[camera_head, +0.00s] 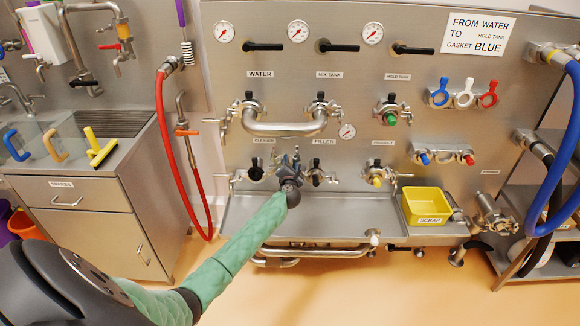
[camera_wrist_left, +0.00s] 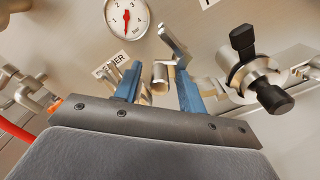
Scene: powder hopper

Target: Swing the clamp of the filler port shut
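The filler port (camera_head: 317,177) is in the lower row of the steel panel, under the FILLER label (camera_head: 324,142). In the left wrist view, what looks like this port (camera_wrist_left: 258,75) has a black handle and a black round end, to the right of the fingers. My left gripper (camera_head: 291,160) is just left of the port, partly covering it. In the wrist view its blue fingers (camera_wrist_left: 156,76) are apart, with bent metal clamp parts (camera_wrist_left: 173,42) between and behind them. I cannot tell whether they touch. My right gripper is not in view.
The cleaner port (camera_head: 256,173) is close left of the gripper and the product port (camera_head: 377,174) is right. A curved pipe (camera_head: 285,129) crosses above. A yellow scrap bin (camera_head: 427,205) stands on the ledge. A red hose (camera_head: 180,150) hangs at left.

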